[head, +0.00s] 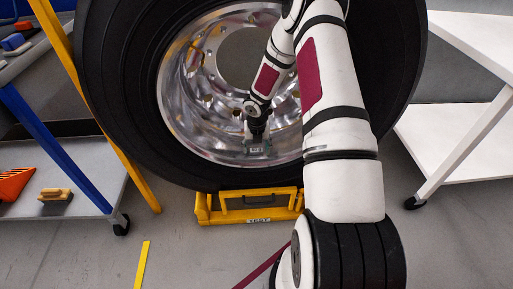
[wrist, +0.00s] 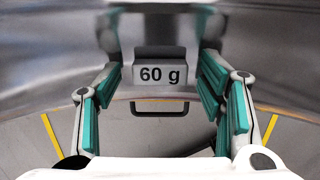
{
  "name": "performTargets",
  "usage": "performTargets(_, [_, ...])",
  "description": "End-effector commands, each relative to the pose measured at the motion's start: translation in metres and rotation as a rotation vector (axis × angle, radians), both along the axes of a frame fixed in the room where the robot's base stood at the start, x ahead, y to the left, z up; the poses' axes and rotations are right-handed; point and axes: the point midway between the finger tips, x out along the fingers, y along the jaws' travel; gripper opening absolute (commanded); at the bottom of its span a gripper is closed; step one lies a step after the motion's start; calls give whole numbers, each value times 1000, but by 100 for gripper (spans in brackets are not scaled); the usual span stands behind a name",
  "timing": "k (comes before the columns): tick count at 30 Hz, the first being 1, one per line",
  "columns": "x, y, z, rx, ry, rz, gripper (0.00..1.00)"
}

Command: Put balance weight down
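The balance weight is a small grey block marked "60 g" (wrist: 160,75), upright in the middle of the wrist view, at the polished wheel rim. In the head view my gripper (head: 257,143) reaches into the lower part of the wheel (head: 190,130), at the inside of the rim. In the wrist view the green-padded fingers of my gripper (wrist: 161,80) stand on both sides of the weight, with a gap visible at each side. The gripper looks open around it. The exact contact of weight and rim is hard to see.
The wheel with its black tyre (head: 115,100) stands above a yellow base (head: 225,213) marked "TEST". A left trolley (head: 90,203) holds a wooden-handled brush (head: 56,195) and orange wedges (head: 14,183). A white shelf unit (head: 455,140) stands at right. A yellow post (head: 100,110) is close left.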

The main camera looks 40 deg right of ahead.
Motion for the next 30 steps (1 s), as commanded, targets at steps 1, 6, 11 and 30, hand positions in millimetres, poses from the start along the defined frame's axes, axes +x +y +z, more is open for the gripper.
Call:
performTargets(1, [0, 0, 0, 0, 0, 0, 63])
performTargets(6, [0, 0, 0, 0, 0, 0, 63])
performTargets(11, [-1, 0, 12, 0, 0, -1, 63])
performTargets(30, [-15, 9, 117, 1, 1, -1, 63])
